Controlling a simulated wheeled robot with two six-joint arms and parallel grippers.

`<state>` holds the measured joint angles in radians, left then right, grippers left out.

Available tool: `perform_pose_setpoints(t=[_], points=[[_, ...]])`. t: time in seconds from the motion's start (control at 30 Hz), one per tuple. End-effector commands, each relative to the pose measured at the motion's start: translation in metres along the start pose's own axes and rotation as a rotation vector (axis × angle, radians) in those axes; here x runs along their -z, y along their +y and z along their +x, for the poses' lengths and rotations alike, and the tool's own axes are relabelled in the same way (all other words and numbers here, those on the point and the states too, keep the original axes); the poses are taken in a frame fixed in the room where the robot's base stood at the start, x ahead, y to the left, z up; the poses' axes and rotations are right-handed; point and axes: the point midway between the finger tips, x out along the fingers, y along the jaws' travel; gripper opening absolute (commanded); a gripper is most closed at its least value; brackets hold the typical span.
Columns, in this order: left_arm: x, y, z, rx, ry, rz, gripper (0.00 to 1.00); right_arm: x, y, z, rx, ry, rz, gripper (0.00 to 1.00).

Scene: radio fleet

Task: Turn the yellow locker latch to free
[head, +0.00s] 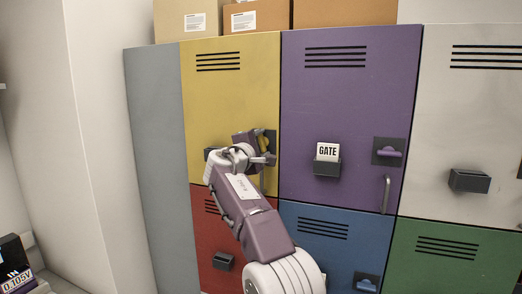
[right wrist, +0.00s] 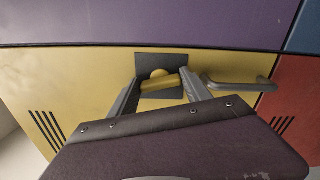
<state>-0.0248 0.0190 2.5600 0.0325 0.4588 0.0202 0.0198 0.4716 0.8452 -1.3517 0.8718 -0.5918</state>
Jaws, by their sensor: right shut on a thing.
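The yellow locker (head: 235,90) is upper left in the head view, with its door shut. Its yellow latch (right wrist: 163,83) sits on a dark square plate in the right wrist view. The latch bar lies nearly level there, along the locker's upright direction, and is slightly tilted. In the head view it is mostly hidden by my right gripper (head: 265,150). My right gripper (right wrist: 163,92) has a finger at each end of the latch and is shut on it. My left gripper is out of view.
A grey door handle (right wrist: 240,82) is close beside the right-hand finger in the right wrist view. The purple locker (head: 345,90) adjoins on the right, with a card reading GATE and a purple latch (head: 389,152). The red locker (head: 205,235) is below. Boxes (head: 257,17) stand on top.

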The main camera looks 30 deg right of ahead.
Motion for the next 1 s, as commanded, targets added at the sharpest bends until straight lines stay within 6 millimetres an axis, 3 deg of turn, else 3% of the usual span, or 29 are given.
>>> perform_pose_setpoints(t=[0.4,1.0], points=[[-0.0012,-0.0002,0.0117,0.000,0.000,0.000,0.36,0.0004,-0.0023,0.0001,0.002,-0.001,0.223,0.16],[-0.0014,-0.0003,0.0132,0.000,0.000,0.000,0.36,0.0004,-0.0021,0.0001,0.003,-0.001,0.276,0.16]])
